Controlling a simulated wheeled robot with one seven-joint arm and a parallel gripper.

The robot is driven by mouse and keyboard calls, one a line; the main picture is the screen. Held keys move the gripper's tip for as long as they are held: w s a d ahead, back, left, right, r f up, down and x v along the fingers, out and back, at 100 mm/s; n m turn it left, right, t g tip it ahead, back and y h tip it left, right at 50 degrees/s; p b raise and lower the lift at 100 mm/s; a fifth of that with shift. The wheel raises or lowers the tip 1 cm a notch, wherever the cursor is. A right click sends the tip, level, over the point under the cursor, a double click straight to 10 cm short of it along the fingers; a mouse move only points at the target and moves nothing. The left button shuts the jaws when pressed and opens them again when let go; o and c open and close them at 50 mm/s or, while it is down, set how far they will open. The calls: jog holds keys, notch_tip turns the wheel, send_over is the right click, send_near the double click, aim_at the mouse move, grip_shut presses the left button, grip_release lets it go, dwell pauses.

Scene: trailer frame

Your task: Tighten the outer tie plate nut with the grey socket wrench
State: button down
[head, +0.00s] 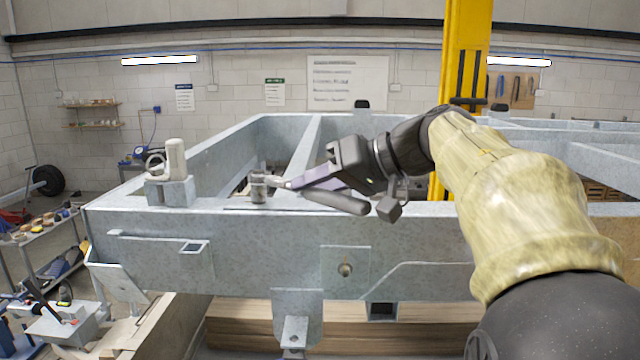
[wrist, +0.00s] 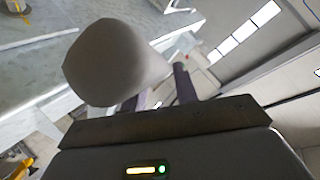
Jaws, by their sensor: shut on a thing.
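My gripper (head: 306,180) is over the top of the galvanised frame's front beam, its purple-grey fingers pointing left. It is shut on the grey socket wrench, whose rounded handle (head: 337,202) sticks out below the fingers to the right. In the wrist view the pale handle end (wrist: 115,62) fills the space before the fingers. The wrench's metal socket end (head: 258,188) stands upright on a thin plate on the beam top. The tie plate nut is not visible there; I cannot tell whether the socket is around it.
A pale tool (head: 176,158) sits in a grey block (head: 171,192) on the beam's left corner. A bolt (head: 345,269) shows on the beam's front face. A yellow post (head: 466,60) stands behind my arm. A cluttered trolley (head: 42,232) is at the left. The beam top between block and socket is clear.

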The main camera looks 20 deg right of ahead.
dwell(0.3)
jog(key=shift+s+a+m+t+h+p, duration=0.3)
jog(key=shift+s+a+m+t+h, duration=0.3)
jog(key=shift+a+m+t, duration=0.25)
